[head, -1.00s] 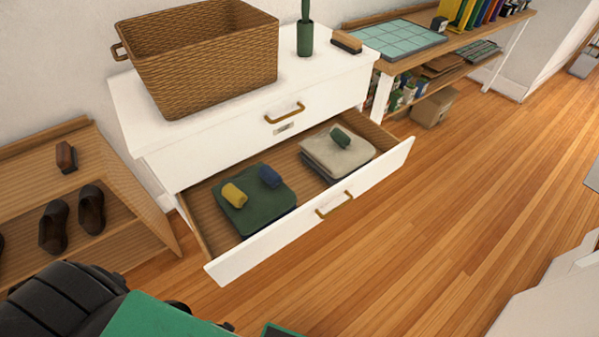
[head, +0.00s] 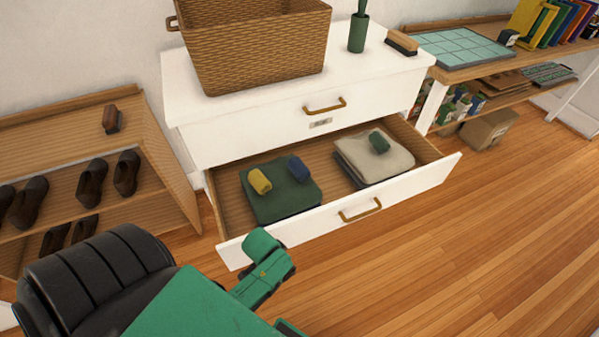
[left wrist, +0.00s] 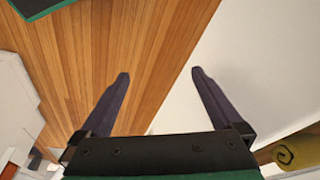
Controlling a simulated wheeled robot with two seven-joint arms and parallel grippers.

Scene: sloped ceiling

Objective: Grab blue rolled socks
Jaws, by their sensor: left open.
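The blue rolled socks (head: 299,169) lie on a folded dark green cloth (head: 285,199) in the left part of the open lower drawer (head: 400,196). Yellow rolled socks (head: 259,181) lie to their left on the same cloth. In the head view a green part of my left arm shows in front of the drawer, but its fingertips cannot be made out. In the left wrist view my left gripper (left wrist: 160,85) is open with nothing between its fingers. The yellow roll (left wrist: 298,151) shows at that view's lower right; the blue roll is not seen there. My right gripper is not in view.
Green rolled socks (head: 379,141) lie on beige folded cloth (head: 388,163) in the drawer's right part. The white drawer front (head: 330,217) stands between my arm and the cloths. A wicker basket (head: 255,50) stands on top. A shoe rack (head: 60,150) is at left.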

